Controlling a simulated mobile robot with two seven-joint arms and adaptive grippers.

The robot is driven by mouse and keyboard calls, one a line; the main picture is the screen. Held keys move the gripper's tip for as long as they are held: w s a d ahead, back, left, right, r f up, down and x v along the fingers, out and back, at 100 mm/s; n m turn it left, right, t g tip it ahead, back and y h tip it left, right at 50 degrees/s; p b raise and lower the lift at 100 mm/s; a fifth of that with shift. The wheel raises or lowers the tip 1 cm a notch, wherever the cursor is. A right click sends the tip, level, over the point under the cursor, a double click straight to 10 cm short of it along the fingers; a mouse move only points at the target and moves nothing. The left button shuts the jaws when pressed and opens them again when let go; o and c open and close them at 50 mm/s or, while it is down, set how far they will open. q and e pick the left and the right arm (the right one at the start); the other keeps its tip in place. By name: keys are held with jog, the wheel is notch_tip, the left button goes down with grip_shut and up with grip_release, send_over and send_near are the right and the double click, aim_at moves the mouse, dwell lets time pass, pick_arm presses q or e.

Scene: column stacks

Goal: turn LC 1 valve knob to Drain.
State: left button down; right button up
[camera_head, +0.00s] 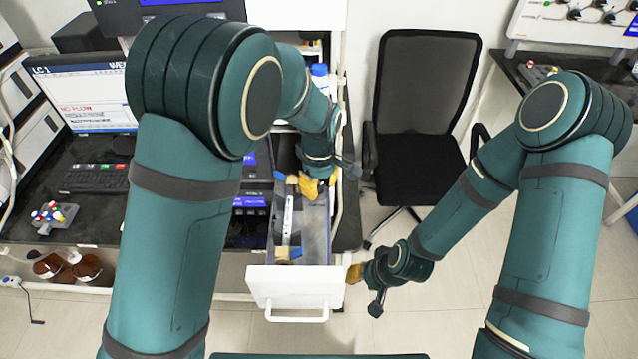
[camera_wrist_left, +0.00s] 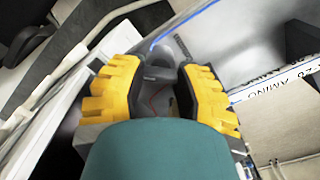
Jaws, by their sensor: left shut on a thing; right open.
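My left gripper (camera_head: 308,187) reaches into the open drawer (camera_head: 295,284) of the LC 1 stack. In the left wrist view its two yellow fingers (camera_wrist_left: 156,95) stand on either side of a grey rounded part (camera_wrist_left: 157,72), seemingly the valve knob, and are shut on it. The fingers and wrist cover much of it. Its pointer and the Drain mark cannot be read. My right gripper (camera_head: 366,275) is open and empty, just right of the drawer front.
A labelled white column (camera_head: 288,218) lies in the drawer; a label ending in AMINO shows in the wrist view (camera_wrist_left: 277,84). A monitor (camera_head: 88,95) marked LC 1 and a keyboard (camera_head: 95,178) stand left. A black chair (camera_head: 415,115) stands behind right. Floor at right is free.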

aim_at(320, 186)
pick_arm(q)
jog(key=c, duration=0.6)
grip_release()
jog(key=shift+r, duration=4)
jog(key=shift+d, duration=0.1)
